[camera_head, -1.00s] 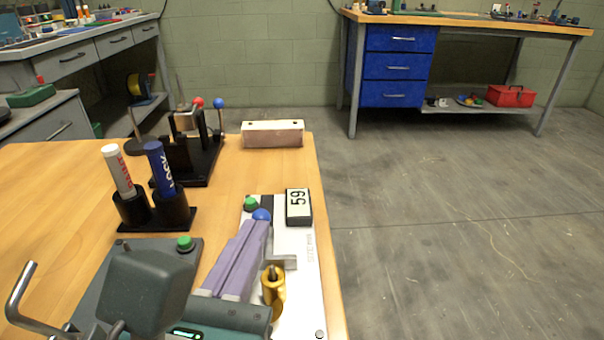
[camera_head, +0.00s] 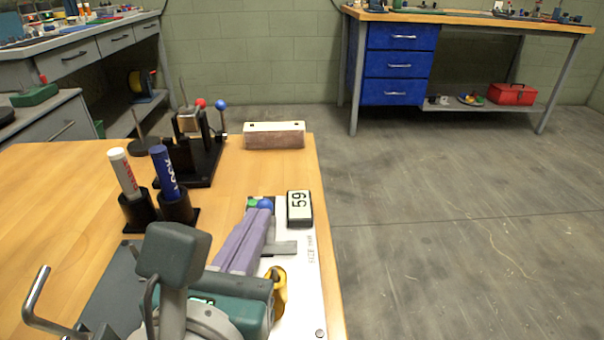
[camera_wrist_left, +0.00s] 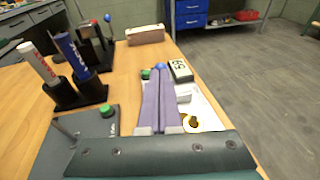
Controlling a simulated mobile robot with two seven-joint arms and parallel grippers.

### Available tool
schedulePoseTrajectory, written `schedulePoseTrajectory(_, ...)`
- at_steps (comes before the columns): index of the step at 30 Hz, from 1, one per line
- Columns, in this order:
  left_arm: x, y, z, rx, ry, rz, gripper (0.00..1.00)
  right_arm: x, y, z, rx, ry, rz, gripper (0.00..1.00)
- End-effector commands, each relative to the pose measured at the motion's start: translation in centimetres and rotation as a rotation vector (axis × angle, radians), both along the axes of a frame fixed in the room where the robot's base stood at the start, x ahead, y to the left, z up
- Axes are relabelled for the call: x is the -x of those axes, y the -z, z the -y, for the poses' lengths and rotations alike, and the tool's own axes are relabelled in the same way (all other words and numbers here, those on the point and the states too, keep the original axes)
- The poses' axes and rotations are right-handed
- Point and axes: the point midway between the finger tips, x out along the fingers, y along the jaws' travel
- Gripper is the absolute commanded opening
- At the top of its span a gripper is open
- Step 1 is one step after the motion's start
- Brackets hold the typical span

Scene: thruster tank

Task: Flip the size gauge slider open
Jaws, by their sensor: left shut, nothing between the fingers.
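The size gauge is a white plate (camera_head: 303,285) on the bench's right edge, with a black-framed display (camera_head: 299,208) reading 59. A blue ball knob (camera_head: 265,204) sits near its far end, beside a green button (camera_head: 253,202). A grey metal block (camera_head: 284,248) lies nearer me, and a gold cylinder (camera_head: 279,288) is partly hidden by my arm. My left gripper (camera_head: 262,212) has purple fingers, shut and empty, with tips right at the blue knob; contact is hard to tell. The knob also shows past the fingertips in the left wrist view (camera_wrist_left: 160,67). My right gripper is out of view.
A white marker (camera_head: 124,172) and a blue marker (camera_head: 163,172) stand in black holders left of the gauge. Behind them is a black fixture (camera_head: 200,165) with red and blue balls. A pale block (camera_head: 274,135) lies at the bench's far edge. The floor to the right is clear.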

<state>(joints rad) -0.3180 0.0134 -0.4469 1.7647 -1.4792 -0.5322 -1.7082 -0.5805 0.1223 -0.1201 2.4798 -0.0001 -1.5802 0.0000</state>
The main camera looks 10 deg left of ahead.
Motion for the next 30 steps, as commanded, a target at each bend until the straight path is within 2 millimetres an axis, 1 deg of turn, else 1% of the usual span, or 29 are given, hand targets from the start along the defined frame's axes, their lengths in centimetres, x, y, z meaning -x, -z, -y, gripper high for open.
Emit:
schedulePoseTrajectory(5,2.7,-0.5,0.3,0.001,0.004,-0.003,0.0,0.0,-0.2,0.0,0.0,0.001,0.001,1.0)
schedulePoseTrajectory(9,5.5,-1.0,0.6,-0.001,0.005,-0.003,0.0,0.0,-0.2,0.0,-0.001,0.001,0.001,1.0)
schedulePoseTrajectory(12,7.3,-1.3,0.8,0.0,0.006,-0.003,0.0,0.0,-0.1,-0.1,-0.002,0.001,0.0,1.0)
schedulePoseTrajectory(15,8.6,-1.6,0.9,-0.001,0.006,-0.002,0.0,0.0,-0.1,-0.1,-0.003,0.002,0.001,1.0)
schedulePoseTrajectory(18,9.4,-1.8,0.9,0.001,0.005,0.0,0.0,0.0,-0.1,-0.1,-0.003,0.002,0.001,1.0)
schedulePoseTrajectory(21,9.8,-2.0,1.0,0.001,0.005,0.001,0.0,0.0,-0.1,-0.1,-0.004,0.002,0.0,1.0)
schedulePoseTrajectory(30,9.8,-2.0,1.0,0.001,0.005,0.002,0.0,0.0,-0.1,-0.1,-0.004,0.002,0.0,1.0)
